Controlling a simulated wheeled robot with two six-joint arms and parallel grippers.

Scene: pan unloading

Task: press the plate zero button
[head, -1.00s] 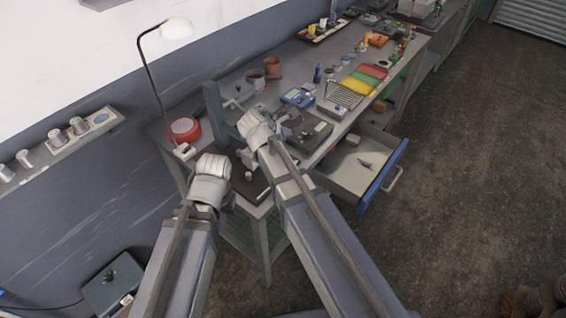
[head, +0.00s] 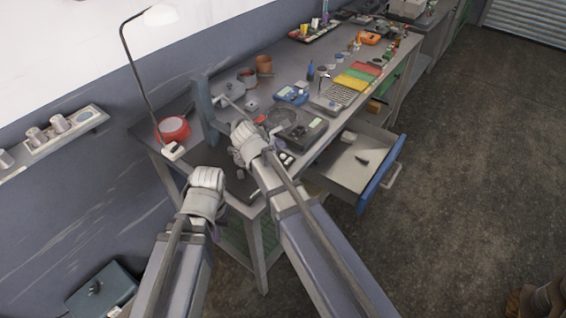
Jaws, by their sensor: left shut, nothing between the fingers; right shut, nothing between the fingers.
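A dark grey flat device (head: 308,134) with a small light panel lies on the workbench, just right of my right gripper. A round mesh-like dish (head: 277,119) shows at its far left side. A smaller blue device with a display (head: 291,95) lies behind it. The zero button is too small to make out on either. My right gripper (head: 241,132) is shut and empty above the bench, left of the dark device and apart from it as far as I can see. My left gripper (head: 207,177) is shut and empty near the bench's left front corner.
An open drawer (head: 377,190) juts out from the bench front. A grey upright post (head: 203,106) stands behind my grippers. A red round thing (head: 173,128) and a lamp (head: 150,17) are at the left. Coloured trays (head: 351,83) and a ribbed rack (head: 338,93) lie further right.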

